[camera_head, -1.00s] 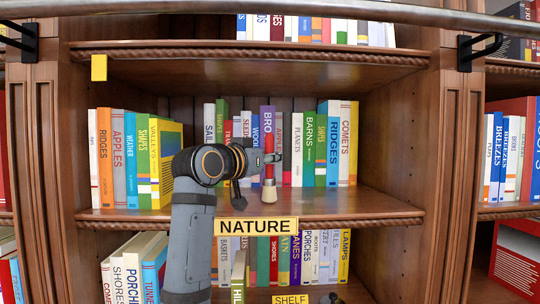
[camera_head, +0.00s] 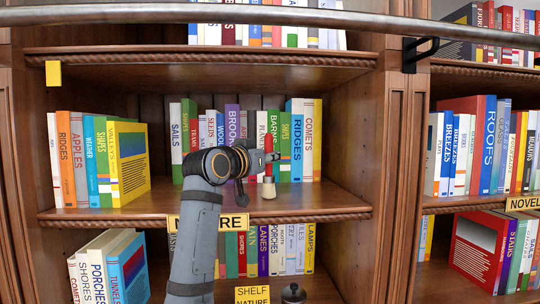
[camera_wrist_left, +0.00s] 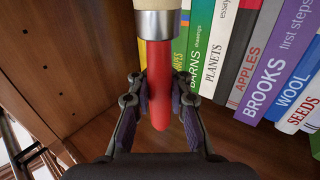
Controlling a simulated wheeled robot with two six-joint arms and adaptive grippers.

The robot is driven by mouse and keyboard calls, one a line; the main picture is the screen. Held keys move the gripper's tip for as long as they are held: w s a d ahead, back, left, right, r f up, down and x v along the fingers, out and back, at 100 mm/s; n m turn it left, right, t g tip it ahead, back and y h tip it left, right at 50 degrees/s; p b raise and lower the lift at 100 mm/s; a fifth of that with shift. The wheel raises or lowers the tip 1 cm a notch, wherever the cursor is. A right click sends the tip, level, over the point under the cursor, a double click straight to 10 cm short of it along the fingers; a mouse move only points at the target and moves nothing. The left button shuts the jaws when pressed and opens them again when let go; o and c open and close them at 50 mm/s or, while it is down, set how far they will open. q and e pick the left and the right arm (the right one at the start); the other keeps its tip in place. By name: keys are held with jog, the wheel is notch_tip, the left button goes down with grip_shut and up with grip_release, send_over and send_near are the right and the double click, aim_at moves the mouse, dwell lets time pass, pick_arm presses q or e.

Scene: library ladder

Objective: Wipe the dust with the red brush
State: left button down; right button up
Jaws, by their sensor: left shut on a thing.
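My left gripper (camera_head: 268,163) is shut on the red handle of the brush (camera_head: 268,174). The brush hangs nearly upright, its pale bristles pointing down close to the front part of the NATURE shelf board (camera_head: 318,200). I cannot tell whether the bristles touch the board. In the left wrist view, the fingers (camera_wrist_left: 158,100) hold the red handle (camera_wrist_left: 158,75) from both sides, with a silver collar and pale bristles at the top edge. I cannot make out any dust. My right gripper is not in view.
Books (camera_head: 231,127) stand along the back of the shelf, with a yellow book (camera_head: 129,163) at the left. A wooden upright (camera_head: 395,170) closes the right side. A metal rail (camera_head: 270,15) crosses the top. The board right of the brush is clear.

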aim_at(270, 134)
pick_arm(q)
jog(key=r, duration=0.1)
jog(key=r+p, duration=0.2)
jog(key=shift+d+r, duration=0.2)
jog(key=shift+d, duration=0.1)
jog(key=shift+s+a+r, duration=0.1)
jog(key=shift+a+r, duration=0.05)
jog(key=shift+a, duration=0.1)
jog(key=shift+s+a+r, duration=0.15)
jog(key=shift+a+r, duration=0.1)
jog(key=shift+r, duration=0.6)
jog(key=shift+w+d+r, duration=0.1)
jog(key=shift+r, duration=0.6)
jog(key=shift+w+d+r, duration=0.1)
jog(key=shift+r, duration=0.55)
jog(key=shift+w+d, duration=0.1)
